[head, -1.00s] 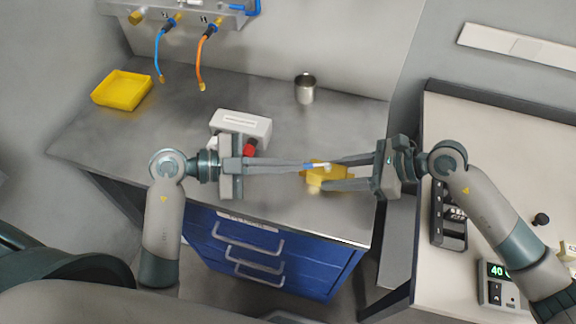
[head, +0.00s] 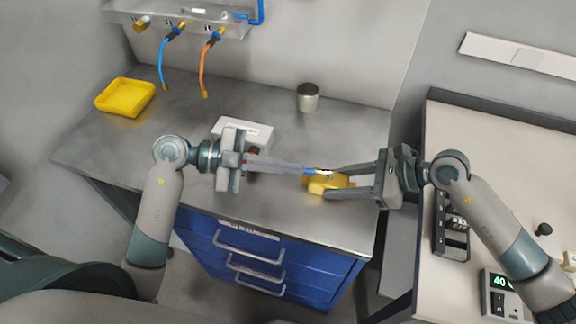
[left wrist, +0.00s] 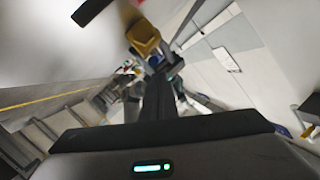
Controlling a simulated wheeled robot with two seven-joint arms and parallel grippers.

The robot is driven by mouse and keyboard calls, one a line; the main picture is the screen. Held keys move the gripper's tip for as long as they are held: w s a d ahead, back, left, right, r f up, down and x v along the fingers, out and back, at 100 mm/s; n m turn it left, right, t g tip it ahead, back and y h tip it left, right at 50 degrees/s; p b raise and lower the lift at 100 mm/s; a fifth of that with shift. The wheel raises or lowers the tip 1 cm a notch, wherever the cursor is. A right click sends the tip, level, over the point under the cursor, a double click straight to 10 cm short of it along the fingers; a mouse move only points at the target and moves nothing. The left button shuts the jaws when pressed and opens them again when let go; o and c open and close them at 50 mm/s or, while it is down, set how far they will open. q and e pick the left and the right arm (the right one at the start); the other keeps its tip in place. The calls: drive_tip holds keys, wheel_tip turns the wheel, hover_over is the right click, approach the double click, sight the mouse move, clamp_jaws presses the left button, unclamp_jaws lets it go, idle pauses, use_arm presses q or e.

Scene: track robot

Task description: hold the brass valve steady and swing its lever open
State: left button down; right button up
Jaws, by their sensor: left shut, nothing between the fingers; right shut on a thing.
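The brass valve (head: 328,187) is yellow and held above the front right part of the bench. My right gripper (head: 335,182) is shut on it from the right. Its blue lever (head: 311,172) shows as a short strip at the valve's upper left. My left gripper (head: 303,169) is shut and empty, with its fingertips right at the lever's left end; I cannot tell whether they touch. In the left wrist view the valve (left wrist: 143,38) appears beyond my left fingers (left wrist: 160,85), and the lever is not clear.
A white box (head: 243,133) sits on the bench behind my left gripper. A metal cup (head: 307,98) and a yellow tray (head: 125,97) stand farther back. Blue (head: 164,65) and orange (head: 205,70) hoses hang from the wall panel. The bench's back middle is clear.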

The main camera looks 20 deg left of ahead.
drive_tip(key=shift+f, duration=0.2)
use_arm(q)
drive_tip(key=s+a+r, duration=0.4)
drive_tip(key=s+a, duration=0.1)
drive_tip(key=a, duration=0.3)
drive_tip(key=shift+a+r, duration=0.25)
drive_tip(key=shift+a, duration=0.15)
drive_tip(key=shift+s, duration=0.1)
drive_tip(key=shift+s+d+n+t, duration=0.15)
drive_tip(key=shift+s+n+t, duration=0.2)
drive_tip(key=shift+t, duration=0.35)
drive_tip(key=shift+w, duration=0.15)
drive_tip(key=shift+w+d+f, duration=0.9)
drive_tip(key=shift+w+d, duration=0.05)
drive_tip(key=shift+d, duration=0.5)
drive_tip(key=shift+w+d+f, duration=0.85)
drive_tip(key=shift+w+d, duration=0.05)
drive_tip(key=shift+d, duration=0.55)
drive_tip(key=shift+w+d+f, duration=0.9)
drive_tip(key=shift+w+d, duration=0.05)
drive_tip(key=shift+d, duration=0.5)
drive_tip(key=shift+w, duration=0.1)
